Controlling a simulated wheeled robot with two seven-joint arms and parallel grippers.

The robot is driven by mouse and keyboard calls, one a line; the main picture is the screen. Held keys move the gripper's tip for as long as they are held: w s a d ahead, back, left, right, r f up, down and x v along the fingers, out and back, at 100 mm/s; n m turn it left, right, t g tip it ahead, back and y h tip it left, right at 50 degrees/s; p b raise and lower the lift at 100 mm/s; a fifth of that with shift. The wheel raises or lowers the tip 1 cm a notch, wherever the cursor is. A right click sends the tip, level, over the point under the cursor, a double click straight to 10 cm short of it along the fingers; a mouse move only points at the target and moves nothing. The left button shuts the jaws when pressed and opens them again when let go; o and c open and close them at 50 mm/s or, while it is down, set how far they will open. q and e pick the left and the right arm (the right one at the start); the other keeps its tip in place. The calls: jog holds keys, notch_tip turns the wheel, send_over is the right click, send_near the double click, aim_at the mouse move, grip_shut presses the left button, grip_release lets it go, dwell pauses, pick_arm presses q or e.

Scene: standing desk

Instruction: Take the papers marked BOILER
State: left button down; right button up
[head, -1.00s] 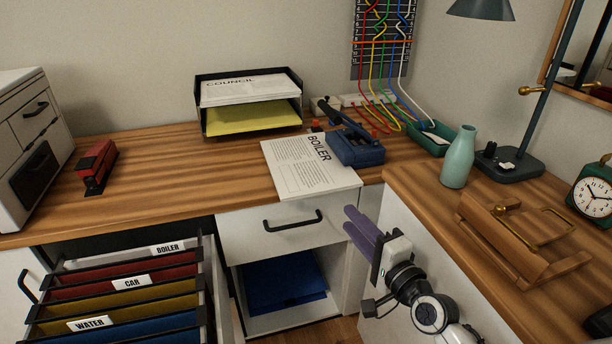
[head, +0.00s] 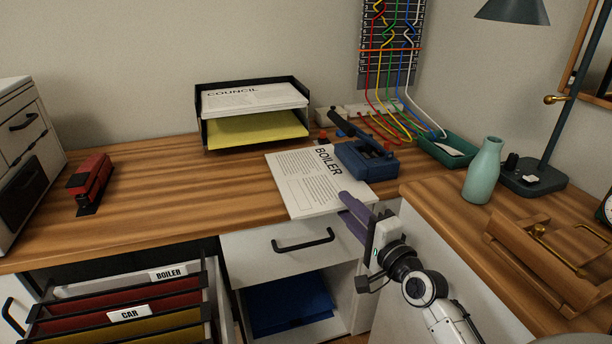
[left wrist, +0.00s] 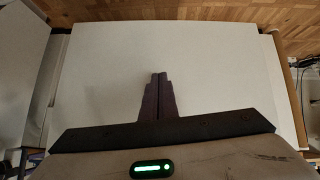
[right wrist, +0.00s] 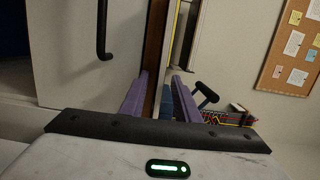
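The BOILER papers (head: 310,185) lie flat on the desk as a white stack. Their near end sticks out past the desk's front edge. The blue hole punch (head: 366,160) stands at their right edge. My right gripper (head: 348,206) is at their near right corner in the head view; whether it touches them I cannot tell. In the right wrist view its purple fingers (right wrist: 160,76) are apart, with nothing clearly held between them. My left gripper (left wrist: 158,76) shows only in the left wrist view, shut and empty before a plain white surface.
A black tray (head: 202,133) holds COUNCIL papers (head: 255,98) above yellow paper (head: 257,130). A red stapler (head: 91,182) is at left. The open file drawer (head: 216,290) has a BOILER label (head: 168,273). A green vase (head: 482,172) and wooden holder (head: 545,262) stand at right.

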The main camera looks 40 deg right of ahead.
jog(key=shift+s, duration=0.15)
grip_shut()
jog(key=shift+r, duration=0.15)
